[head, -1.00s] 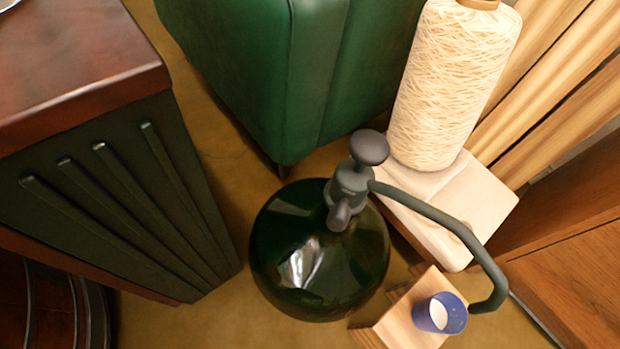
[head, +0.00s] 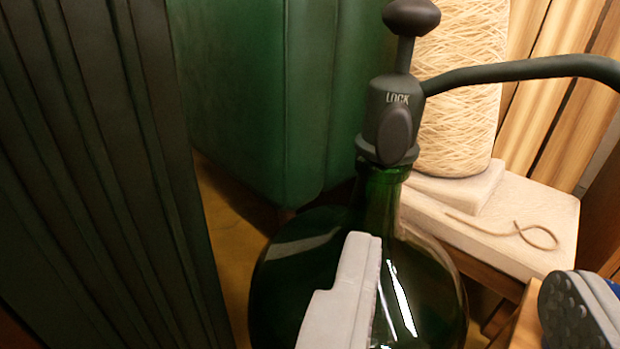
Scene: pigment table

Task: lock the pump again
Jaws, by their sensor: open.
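The pump (head: 392,118) sits on the neck of a dark green glass bottle (head: 285,285). Its dark head carries the word LOCK above an oval lever that hangs straight down. The pump's knob (head: 411,17) stands raised on a short stem at the top edge. A dark spout tube (head: 520,71) runs off to the right. My gripper (head: 455,295) is open, with one grey finger in front of the bottle and the other, with a dark studded pad, at the lower right. Nothing is between the fingers, and they are below the pump head.
A green upholstered seat (head: 270,90) stands behind the bottle. A dark ribbed panel (head: 90,170) fills the left. A cream thread spool (head: 455,100) stands on a pale block (head: 540,215) with a loose string.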

